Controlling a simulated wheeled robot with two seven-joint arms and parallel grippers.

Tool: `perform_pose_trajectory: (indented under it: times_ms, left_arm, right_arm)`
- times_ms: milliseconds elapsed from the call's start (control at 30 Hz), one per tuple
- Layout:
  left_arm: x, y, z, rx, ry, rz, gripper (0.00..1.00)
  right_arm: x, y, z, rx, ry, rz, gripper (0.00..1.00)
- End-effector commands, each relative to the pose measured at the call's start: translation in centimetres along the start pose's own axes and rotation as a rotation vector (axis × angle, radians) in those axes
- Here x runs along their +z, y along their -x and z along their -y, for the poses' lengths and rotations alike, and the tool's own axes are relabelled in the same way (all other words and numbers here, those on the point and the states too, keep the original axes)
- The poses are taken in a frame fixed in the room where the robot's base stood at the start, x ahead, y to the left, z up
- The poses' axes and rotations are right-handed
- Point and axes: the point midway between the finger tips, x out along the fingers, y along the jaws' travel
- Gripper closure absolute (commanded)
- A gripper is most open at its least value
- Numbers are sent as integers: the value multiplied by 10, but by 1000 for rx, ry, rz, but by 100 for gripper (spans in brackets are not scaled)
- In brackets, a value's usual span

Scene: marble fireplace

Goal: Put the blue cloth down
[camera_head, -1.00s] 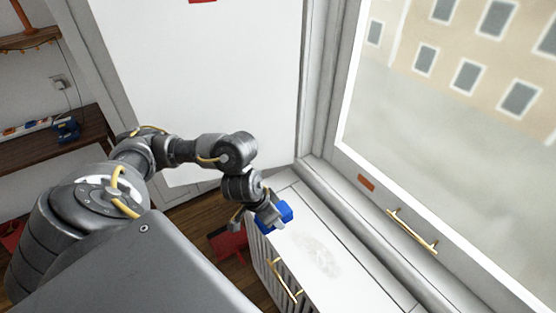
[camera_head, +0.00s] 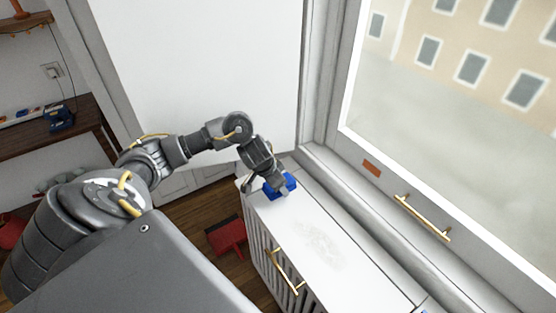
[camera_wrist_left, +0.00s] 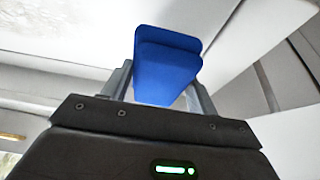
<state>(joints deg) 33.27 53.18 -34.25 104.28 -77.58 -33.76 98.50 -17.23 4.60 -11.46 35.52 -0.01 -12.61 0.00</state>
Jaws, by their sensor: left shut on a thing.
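The blue cloth (camera_head: 289,181) is a small folded block at the far left end of the white cabinet top (camera_head: 345,225). My left gripper (camera_head: 277,190) is shut on it, low over the cabinet top. In the left wrist view the cloth (camera_wrist_left: 167,66) sits between the two fingers of the gripper (camera_wrist_left: 160,92). I cannot tell whether the cloth touches the surface. My right gripper is in neither view.
The cabinet top has a faint grey smudge (camera_head: 322,247) and is otherwise mostly clear. A window with a gold handle (camera_head: 423,218) runs along its right side. A red dustpan-like thing (camera_head: 228,235) lies on the wooden floor to the left. A wooden shelf (camera_head: 60,140) stands at the far left.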

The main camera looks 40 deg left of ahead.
Motion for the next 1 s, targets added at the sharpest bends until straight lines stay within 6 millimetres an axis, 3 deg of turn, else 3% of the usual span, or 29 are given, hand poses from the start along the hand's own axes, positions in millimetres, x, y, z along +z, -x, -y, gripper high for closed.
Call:
perform_pose_trajectory:
  times_ms: [167, 400, 900, 933, 1000]
  left_arm:
    - [0, -15, 7, 0, 5, 2, 60]
    - [9, -37, 8, 0, 2, 2, 60]
    - [12, -45, 8, -1, 2, 0, 60]
    - [12, -46, 8, -1, 2, 0, 40]
    - [12, -45, 8, -1, 1, 0, 31]
  right_arm:
    - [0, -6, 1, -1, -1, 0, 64]
    - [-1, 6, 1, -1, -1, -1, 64]
    - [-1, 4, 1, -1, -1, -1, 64]
    - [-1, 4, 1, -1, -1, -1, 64]
    - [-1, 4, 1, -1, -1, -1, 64]
